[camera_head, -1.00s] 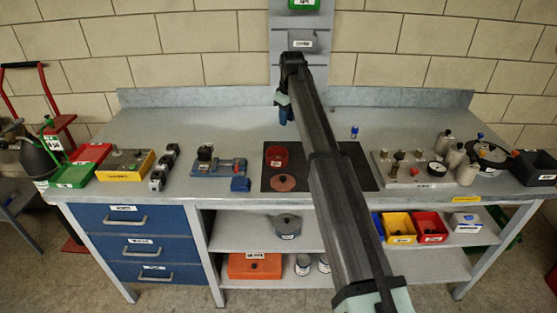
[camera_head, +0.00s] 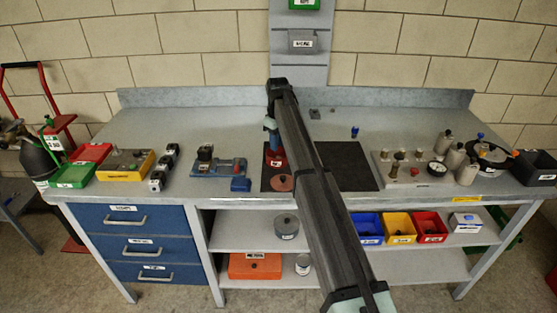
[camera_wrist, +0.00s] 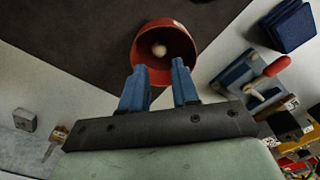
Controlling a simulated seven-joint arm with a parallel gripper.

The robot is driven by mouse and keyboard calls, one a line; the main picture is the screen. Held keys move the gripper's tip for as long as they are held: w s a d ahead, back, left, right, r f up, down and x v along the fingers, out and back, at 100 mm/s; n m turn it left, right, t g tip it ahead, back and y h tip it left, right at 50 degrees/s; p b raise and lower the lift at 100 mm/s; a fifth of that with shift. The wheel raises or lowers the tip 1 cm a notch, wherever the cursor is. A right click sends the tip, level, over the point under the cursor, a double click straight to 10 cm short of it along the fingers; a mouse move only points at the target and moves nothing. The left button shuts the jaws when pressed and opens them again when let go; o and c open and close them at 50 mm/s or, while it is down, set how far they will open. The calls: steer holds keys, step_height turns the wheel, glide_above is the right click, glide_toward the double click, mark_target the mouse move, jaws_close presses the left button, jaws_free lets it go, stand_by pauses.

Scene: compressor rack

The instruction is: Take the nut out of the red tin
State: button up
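The red tin (camera_head: 279,163) stands open on the dark mat (camera_head: 345,167) on the bench, partly hidden behind my gripper in the head view. In the wrist view the red tin (camera_wrist: 182,42) shows its open mouth, and a small pale round nut (camera_wrist: 159,49) lies inside it. My gripper (camera_wrist: 159,68) has its two blue fingers apart with nothing between them. In the head view my gripper (camera_head: 271,140) is just above the tin. The exact gap between fingertips and tin is hard to tell.
A blue vise-like fixture (camera_head: 220,167) and a blue block (camera_head: 240,184) are to the left. A board with gauge and knobs (camera_head: 418,170) is to the right. The mat's right part is clear.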

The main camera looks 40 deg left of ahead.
mark_target(278, 153)
steer(key=shift+f, duration=2.7)
jaws_close()
